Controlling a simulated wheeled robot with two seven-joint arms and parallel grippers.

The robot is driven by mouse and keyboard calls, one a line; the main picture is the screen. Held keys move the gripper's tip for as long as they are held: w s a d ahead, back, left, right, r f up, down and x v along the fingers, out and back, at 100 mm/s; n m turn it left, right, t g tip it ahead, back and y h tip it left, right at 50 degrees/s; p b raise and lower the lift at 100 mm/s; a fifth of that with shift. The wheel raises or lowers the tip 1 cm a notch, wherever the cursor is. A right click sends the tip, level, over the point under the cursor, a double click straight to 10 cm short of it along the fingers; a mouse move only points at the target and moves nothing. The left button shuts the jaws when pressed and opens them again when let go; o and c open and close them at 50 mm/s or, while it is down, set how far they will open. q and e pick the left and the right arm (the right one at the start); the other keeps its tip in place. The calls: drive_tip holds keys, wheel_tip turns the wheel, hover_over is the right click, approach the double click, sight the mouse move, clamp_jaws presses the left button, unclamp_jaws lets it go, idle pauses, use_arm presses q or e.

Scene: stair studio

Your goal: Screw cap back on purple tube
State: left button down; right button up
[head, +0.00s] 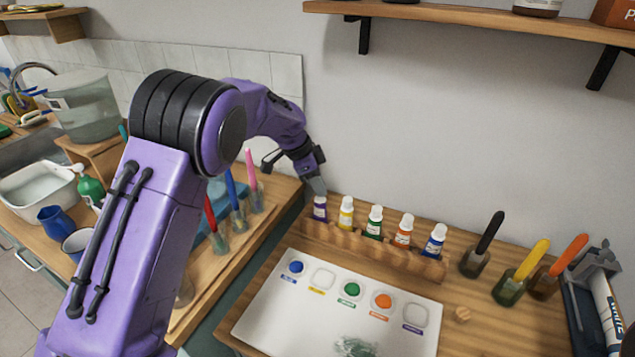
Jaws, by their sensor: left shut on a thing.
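The purple tube (320,212) stands upright at the left end of a wooden rack (375,246), beside yellow, green, orange and blue tubes with white caps. My left gripper (318,187) reaches down from the upper left to the top of the purple tube. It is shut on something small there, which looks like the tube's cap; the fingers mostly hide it. I cannot tell how the cap sits on the neck. My right gripper is not in view.
The yellow tube (346,214) stands close to the right of the purple one. A white palette (270,318) with paint wells lies in front of the rack. Brush pens in jars (475,262) stand at right. A shelf (470,20) hangs above.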

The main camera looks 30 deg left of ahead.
use_arm(q)
drive_tip(key=shift+f, duration=0.45)
idle(1.1)
drive_tip(key=c, duration=0.5)
unclamp_jaws()
drive_tip(key=shift+c, duration=0.2)
wheel_tip(320, 180, up, 7)
drive_tip(key=p, duration=0.7)
